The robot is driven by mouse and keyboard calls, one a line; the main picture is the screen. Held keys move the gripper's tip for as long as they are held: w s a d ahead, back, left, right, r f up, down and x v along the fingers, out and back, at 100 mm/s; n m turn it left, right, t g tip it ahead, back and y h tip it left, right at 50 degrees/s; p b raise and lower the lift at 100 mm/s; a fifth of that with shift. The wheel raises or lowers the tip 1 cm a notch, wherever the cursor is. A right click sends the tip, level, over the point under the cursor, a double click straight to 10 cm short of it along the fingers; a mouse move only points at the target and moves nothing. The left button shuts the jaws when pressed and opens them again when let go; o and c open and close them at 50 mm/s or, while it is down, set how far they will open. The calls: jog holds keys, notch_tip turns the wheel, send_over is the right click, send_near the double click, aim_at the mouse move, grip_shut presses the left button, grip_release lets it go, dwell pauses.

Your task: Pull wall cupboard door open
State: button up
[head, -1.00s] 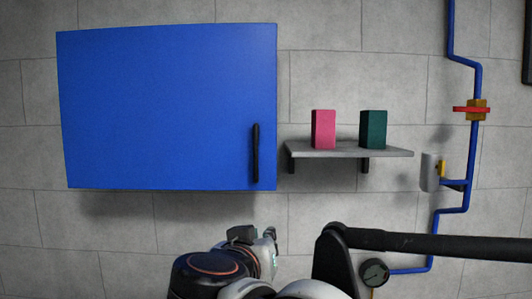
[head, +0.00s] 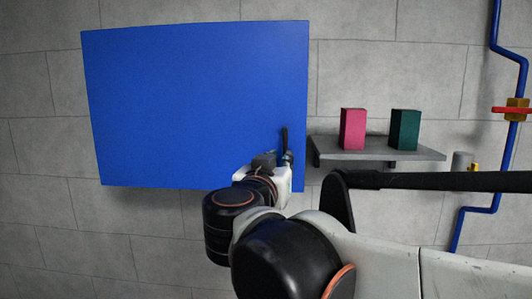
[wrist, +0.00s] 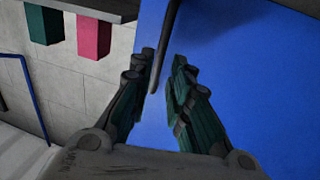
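The wall cupboard's blue door (head: 190,100) fills the left of the head view and looks shut. Its dark vertical handle (head: 285,138) is near the lower right edge; my gripper hides its lower part. My gripper (head: 287,160) is in front of the door at the handle. In the wrist view the handle (wrist: 168,45) runs down between the two fingers of my gripper (wrist: 162,65). The fingers are apart, with a gap beside the handle, so the gripper is open. The door (wrist: 245,70) also shows behind the fingers.
A grey shelf (head: 380,153) with a pink box (head: 353,129) and a dark green box (head: 404,130) is just right of the cupboard. A blue pipe (head: 496,40) with a red valve handle (head: 512,110) runs down the wall further right.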

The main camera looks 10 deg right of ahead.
jog(key=p+x, duration=0.1)
jog(key=x, duration=0.5)
jog(key=shift+w+d, duration=0.15)
jog(key=shift+w, duration=0.1)
grip_shut()
